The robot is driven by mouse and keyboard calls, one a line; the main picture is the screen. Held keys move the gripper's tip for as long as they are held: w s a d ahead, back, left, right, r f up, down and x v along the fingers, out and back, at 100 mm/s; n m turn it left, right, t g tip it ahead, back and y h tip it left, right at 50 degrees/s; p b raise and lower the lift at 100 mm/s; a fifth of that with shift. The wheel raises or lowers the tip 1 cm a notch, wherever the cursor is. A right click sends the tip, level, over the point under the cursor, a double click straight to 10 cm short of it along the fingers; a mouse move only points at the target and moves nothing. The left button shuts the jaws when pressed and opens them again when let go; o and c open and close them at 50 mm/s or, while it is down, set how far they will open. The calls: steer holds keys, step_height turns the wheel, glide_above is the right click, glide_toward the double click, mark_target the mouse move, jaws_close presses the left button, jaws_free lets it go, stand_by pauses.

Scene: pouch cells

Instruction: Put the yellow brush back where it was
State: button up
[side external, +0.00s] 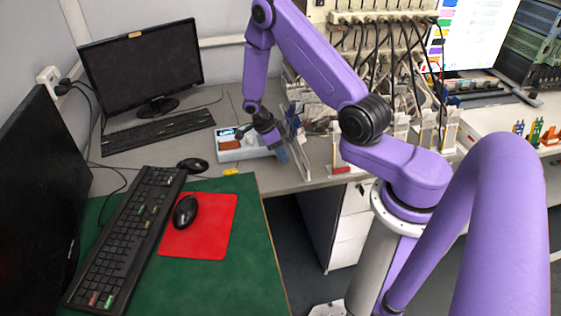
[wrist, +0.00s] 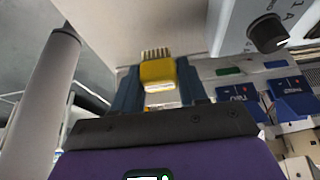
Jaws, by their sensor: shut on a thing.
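The yellow brush (wrist: 157,73) is between the blue fingertips of my gripper (wrist: 158,84) in the wrist view, with its pale bristles pointing toward the top of the picture. My gripper is shut on it. In the side external view my gripper (side external: 282,155) points down near the desk's edge, just right of a white device with a small screen (side external: 238,152). The brush cannot be made out in that view. Whether it touches anything below is unclear.
A small yellow object (side external: 231,171) lies on the grey desk. An upright clear panel (side external: 299,150) stands close right of my gripper. A mouse (side external: 193,165) and keyboards are to the left. In the wrist view, blue boxes (wrist: 239,103) are at right and a grey post (wrist: 48,85) at left.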

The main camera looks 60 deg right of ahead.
mark_target(281, 168)
steer(key=shift+f, duration=2.05)
steer(key=shift+f, duration=0.1)
steer(key=o, duration=0.9)
steer(key=shift+o, duration=0.2)
